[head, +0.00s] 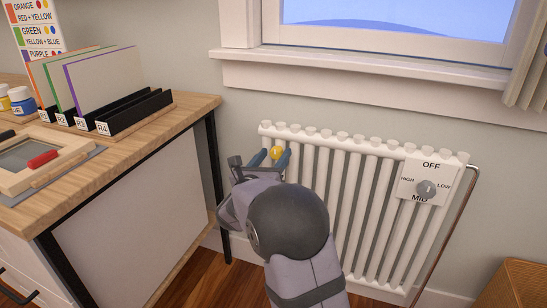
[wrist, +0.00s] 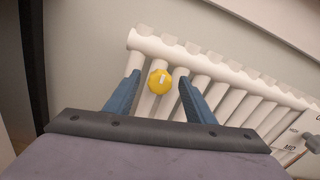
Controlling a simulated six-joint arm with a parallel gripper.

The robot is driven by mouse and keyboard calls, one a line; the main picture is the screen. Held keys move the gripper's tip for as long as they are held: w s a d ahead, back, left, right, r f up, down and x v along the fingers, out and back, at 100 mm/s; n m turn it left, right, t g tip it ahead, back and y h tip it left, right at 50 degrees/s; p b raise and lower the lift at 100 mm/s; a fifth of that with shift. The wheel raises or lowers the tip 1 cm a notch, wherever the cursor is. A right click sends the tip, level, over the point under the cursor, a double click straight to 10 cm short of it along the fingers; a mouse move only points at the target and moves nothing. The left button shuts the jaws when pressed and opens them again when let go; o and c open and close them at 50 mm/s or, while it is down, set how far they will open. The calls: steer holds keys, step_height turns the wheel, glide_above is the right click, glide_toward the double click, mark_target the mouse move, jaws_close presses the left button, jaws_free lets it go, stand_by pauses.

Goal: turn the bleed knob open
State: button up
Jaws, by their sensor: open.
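The bleed knob is a small yellow knob (head: 276,152) at the upper left end of the white radiator (head: 330,150). In the wrist view the yellow knob (wrist: 159,81) has a pale mark on its face and shows between the two blue fingers. My gripper (head: 270,158) is open, with one finger to each side of the knob and visible gaps between. I cannot tell how far the fingertips reach along the knob's depth. The radiator (wrist: 205,70) also shows behind the fingers in the wrist view.
A grey dial (head: 426,188) marked OFF, LOW, MID and HIGH is on the radiator's right. A wooden desk (head: 190,108) with black slotted racks (head: 125,112) stands to the left. A window sill (head: 360,75) runs above. A wooden box (head: 515,285) is at lower right.

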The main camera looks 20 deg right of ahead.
steer(key=c, duration=1.1)
steer(key=shift+o, duration=0.2)
